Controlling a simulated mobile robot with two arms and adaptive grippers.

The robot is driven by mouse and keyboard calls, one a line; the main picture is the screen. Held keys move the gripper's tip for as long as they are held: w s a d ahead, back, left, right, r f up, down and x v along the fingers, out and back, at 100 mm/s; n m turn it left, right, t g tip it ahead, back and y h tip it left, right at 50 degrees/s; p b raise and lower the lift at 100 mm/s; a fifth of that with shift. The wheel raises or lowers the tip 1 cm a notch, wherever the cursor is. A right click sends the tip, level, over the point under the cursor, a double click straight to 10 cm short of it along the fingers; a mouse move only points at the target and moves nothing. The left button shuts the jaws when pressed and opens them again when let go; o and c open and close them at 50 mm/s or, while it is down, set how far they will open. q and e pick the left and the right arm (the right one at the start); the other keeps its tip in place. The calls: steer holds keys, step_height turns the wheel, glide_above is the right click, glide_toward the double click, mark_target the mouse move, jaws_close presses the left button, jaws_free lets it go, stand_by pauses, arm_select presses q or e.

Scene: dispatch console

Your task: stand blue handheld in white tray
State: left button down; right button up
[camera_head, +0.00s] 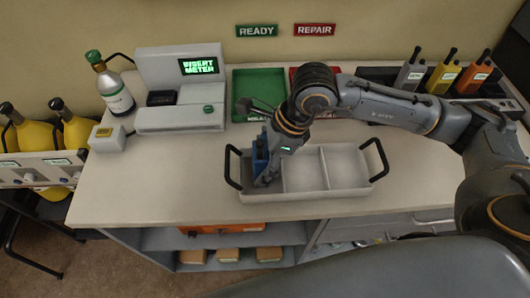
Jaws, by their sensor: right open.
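The white tray (333,192) lies on the counter and has three compartments and a black handle at each end. The blue handheld (259,160) stands roughly upright in the tray's left compartment. It is partly hidden by my right gripper (268,178), so I cannot see its base. My right gripper reaches down into the same compartment, just right of the handheld, with its jaws open. Whether a finger touches the handheld cannot be told. My left gripper is not in view.
Behind the tray are a green tray (243,85) and a red one (294,75), partly covered by my arm. A meter station (165,65) and bottle (112,92) stand back left. Grey (409,76), yellow (441,76) and orange (473,77) handhelds stand back right. The counter's left front is clear.

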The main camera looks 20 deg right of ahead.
steer(key=shift+r, duration=0.25)
steer(key=b+v, duration=0.2)
steer(key=v, duration=0.9)
steer(key=shift+r, duration=0.35)
steer(key=shift+s+d, duration=0.1)
steer(key=shift+d, duration=0.05)
